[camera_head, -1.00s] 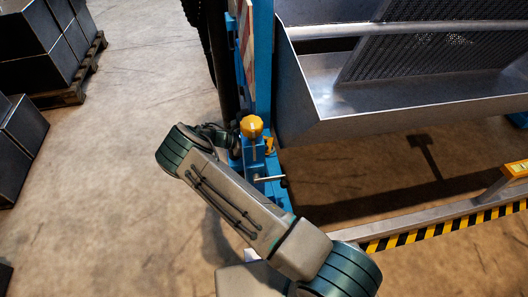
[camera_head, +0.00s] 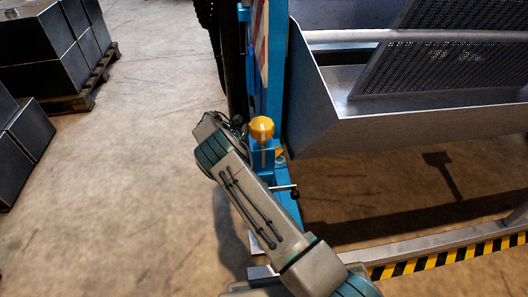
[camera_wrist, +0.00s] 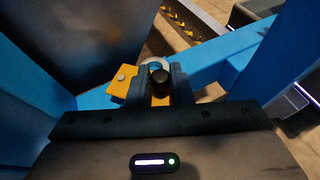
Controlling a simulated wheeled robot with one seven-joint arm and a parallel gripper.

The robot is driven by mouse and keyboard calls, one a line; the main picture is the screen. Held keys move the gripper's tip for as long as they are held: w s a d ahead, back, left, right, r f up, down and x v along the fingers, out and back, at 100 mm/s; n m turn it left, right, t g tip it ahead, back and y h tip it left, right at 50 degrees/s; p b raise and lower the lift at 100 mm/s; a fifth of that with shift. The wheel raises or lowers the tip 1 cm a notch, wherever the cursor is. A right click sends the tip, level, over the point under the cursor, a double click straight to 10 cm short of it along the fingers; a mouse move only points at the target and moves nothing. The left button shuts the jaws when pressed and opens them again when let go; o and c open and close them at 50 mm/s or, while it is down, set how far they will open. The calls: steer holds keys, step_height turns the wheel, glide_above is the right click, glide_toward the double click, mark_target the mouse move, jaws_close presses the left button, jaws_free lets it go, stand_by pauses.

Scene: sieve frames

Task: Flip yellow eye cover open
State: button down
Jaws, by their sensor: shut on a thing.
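In the wrist view the yellow eye cover (camera_wrist: 122,82) is a flat yellow plate with a small round fastener. It sits on blue steel and reaches in between the fingers. My gripper (camera_wrist: 161,76) is shut on it, with a dark round knob and a pale ring showing between the fingertips. In the head view a small orange-yellow piece (camera_head: 280,154), which may be the cover, shows beside the blue post (camera_head: 263,158) below a rounded yellow knob (camera_head: 261,128). My arm hides the gripper there. The cover's exact tilt is hard to tell.
A grey metal hopper with perforated plates (camera_head: 330,110) stands right of the post. A short lever with a black end (camera_head: 294,191) sticks out below the knob. A black-and-yellow striped rail (camera_head: 440,257) runs at lower right. Dark boxes (camera_head: 40,50) stand at left; the floor between is clear.

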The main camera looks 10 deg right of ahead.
steer(key=c, duration=1.3)
jaws_free()
